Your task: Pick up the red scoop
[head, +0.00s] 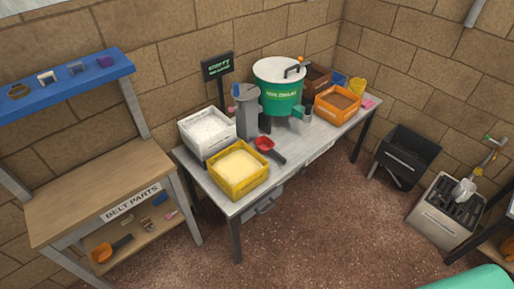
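The red scoop (265,144) lies on the light-topped table (229,206). Its round red bowl points to the back left and its dark handle points to the front right, near the table's front edge. It sits just right of the yellow bin (240,170) and in front of the grey dispenser-like device (246,112). Neither of my grippers shows in the head view.
A white bin (206,133), a green lidded pot (280,88) and an orange bin (338,105) share the table. A wooden bench (100,187) stands left. A black bin (407,156) and a grey container (446,212) stand right. The brown floor (310,230) in front is clear.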

